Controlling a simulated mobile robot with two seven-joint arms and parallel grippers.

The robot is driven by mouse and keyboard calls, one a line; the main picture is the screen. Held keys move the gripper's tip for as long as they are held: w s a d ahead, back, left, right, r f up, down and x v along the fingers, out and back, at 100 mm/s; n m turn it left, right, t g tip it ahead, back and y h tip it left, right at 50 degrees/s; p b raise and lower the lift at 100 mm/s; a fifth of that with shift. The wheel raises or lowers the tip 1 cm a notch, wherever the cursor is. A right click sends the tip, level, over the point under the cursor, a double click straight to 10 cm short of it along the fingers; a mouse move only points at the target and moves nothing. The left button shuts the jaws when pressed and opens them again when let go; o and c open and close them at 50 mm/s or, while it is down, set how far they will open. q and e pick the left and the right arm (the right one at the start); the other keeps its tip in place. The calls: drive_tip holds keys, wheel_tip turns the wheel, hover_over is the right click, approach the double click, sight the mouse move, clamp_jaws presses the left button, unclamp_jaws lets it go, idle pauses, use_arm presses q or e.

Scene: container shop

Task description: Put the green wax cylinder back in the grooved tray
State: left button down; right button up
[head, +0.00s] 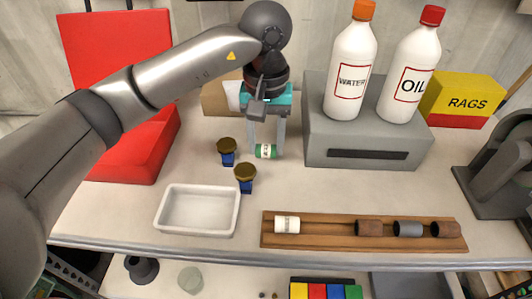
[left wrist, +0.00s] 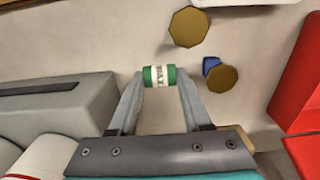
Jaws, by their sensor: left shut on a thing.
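The green wax cylinder (head: 266,151) has a white label band. My left gripper (head: 266,148) is shut on it, with one finger at each end, near the front left of the grey box. The cylinder also shows between the fingertips in the left wrist view (left wrist: 159,76). I cannot tell whether it touches the table. The brown wooden grooved tray (head: 330,238) lies at the front right of the table. A white cylinder (head: 287,225) is at its left, and brown and grey ones (head: 408,229) are at its right. The groove between them is bare. My right gripper is not in view.
Two blue stands with brown-gold tops (head: 245,173) are left of the gripper, near a white dish (head: 199,186). The grey box (head: 370,148) bears the water bottle (head: 350,70) and oil bottle (head: 410,70). A red case (head: 135,140) is at the left.

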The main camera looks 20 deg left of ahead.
sight(266, 157)
use_arm(q)
drive_tip(key=shift+f, duration=1.9)
drive_tip(key=shift+f, duration=0.15)
drive_tip(key=shift+c, duration=1.7)
unclamp_jaws()
